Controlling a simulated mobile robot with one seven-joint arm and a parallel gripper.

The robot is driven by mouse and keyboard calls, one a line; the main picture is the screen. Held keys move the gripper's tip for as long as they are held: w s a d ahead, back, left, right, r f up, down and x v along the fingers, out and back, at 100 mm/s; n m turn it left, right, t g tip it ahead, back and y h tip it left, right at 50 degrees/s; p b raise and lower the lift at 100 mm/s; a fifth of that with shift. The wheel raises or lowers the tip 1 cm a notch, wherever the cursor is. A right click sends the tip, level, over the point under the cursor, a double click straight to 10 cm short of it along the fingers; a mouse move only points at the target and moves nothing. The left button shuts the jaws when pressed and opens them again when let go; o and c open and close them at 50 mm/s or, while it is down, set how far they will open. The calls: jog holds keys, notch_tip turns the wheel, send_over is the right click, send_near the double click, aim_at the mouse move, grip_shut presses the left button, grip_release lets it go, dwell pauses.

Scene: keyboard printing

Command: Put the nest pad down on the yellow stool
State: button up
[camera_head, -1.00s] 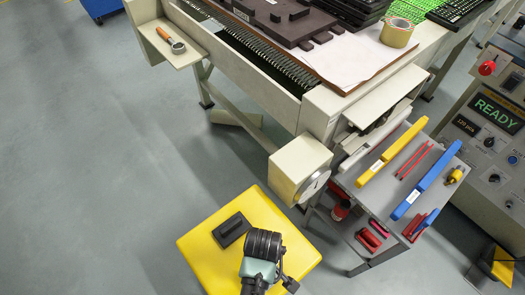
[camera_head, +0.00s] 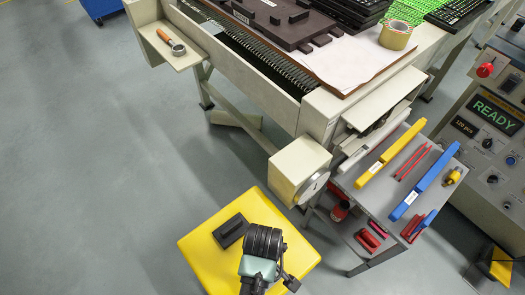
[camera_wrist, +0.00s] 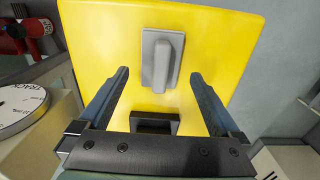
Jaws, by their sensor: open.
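The nest pad is a small dark block with a raised grip (camera_head: 231,231), lying on the yellow stool (camera_head: 205,258). In the wrist view the pad (camera_wrist: 162,58) looks grey and lies flat on the yellow seat (camera_wrist: 225,45). My gripper (camera_wrist: 158,74) is open, with one finger on each side below the pad and clear space between them and it. Nothing is between the fingers. In the head view my gripper (camera_head: 262,241) is over the stool, just right of the pad, and the wrist hides its fingertips.
A cream machine with a round dial (camera_head: 312,188) stands close behind the stool. A grey cart (camera_head: 385,195) with blue and yellow tools is at the right. A control panel reads READY (camera_head: 495,111). The floor at left is clear.

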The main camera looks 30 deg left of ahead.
notch_tip(320, 180, up, 9)
jog(key=p, duration=0.2)
jog(key=w+r+m+t+y, duration=0.3)
jog(key=w+r+t, duration=0.5)
jog(key=w+r, duration=0.85)
jog(key=w+d+r+m+t+h, duration=0.1)
jog(key=w+r+m+t, duration=0.15)
jog(key=r, duration=0.45)
jog(key=w+d+r+m+t, duration=0.1)
jog(key=w+r+t, duration=0.25)
jog(key=r, duration=0.45)
jog(key=s+d+r+m+t, duration=0.15)
jog(key=r+t, duration=0.25)
jog(key=r, duration=0.8)
jog(key=d+r+m+t, duration=0.3)
jog(key=r, duration=0.8)
jog(key=s+d+r+m+t+h, duration=0.1)
jog(key=s+r+t, duration=0.2)
jog(key=s+r, duration=0.2)
jog(key=s+d+r+m+t+h, duration=0.1)
jog(key=s+d+r+m+t, duration=0.1)
jog(key=s+r, duration=0.3)
notch_tip(320, 180, up, 5)
jog(key=shift+f+t, duration=0.2)
jog(key=shift+t, duration=0.5)
